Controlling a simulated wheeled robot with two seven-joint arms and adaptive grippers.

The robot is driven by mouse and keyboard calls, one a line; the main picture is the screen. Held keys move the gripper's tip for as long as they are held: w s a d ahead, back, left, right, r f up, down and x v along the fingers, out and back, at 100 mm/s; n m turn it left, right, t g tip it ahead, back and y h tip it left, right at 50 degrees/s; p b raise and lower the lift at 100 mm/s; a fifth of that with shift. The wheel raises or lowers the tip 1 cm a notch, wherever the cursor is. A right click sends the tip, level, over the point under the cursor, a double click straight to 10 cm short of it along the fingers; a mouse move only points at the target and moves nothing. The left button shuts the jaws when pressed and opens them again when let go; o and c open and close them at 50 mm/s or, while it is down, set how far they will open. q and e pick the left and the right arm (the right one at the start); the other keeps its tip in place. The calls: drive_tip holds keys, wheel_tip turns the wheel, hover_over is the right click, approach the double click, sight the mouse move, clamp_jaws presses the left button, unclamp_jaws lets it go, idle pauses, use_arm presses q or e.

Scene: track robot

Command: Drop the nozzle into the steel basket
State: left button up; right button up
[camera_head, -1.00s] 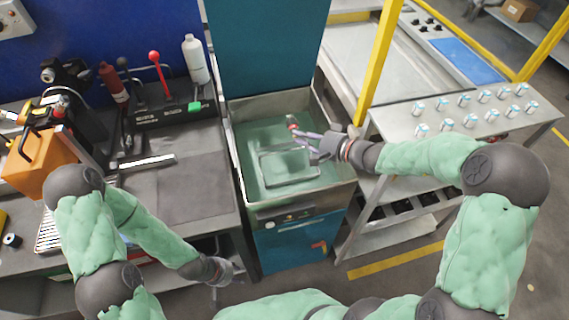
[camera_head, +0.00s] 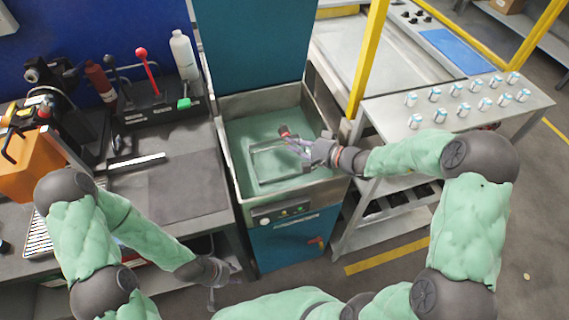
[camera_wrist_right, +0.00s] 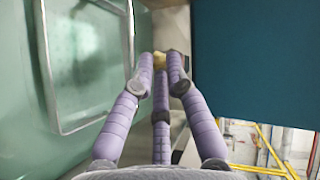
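The steel basket (camera_head: 254,168) is a rectangular metal frame lying in the green-floored basin (camera_head: 232,143) in the head view. Its rim also shows at the left of the right wrist view (camera_wrist_right: 47,80). My right gripper (camera_head: 292,139) is over the basin, above the basket's far right part. Its purple fingers close together on a small nozzle (camera_head: 284,131), dark reddish in the head view. In the right wrist view a yellowish end of the nozzle (camera_wrist_right: 160,60) shows between the fingertips; the rest is hidden. My left gripper (camera_head: 217,291) hangs low before the workbench, its opening unclear.
A teal panel (camera_head: 255,45) rises directly behind the basin. A yellow post (camera_head: 368,60) stands to its right, beside a steel table (camera_head: 385,115) with several small white-and-blue pieces. The workbench (camera_head: 185,185) on the left carries tools and a white bottle (camera_head: 185,55).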

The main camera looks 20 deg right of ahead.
drive_tip(key=o, duration=0.4)
drive_tip(key=v, duration=1.2)
drive_tip(key=shift+s, duration=0.1)
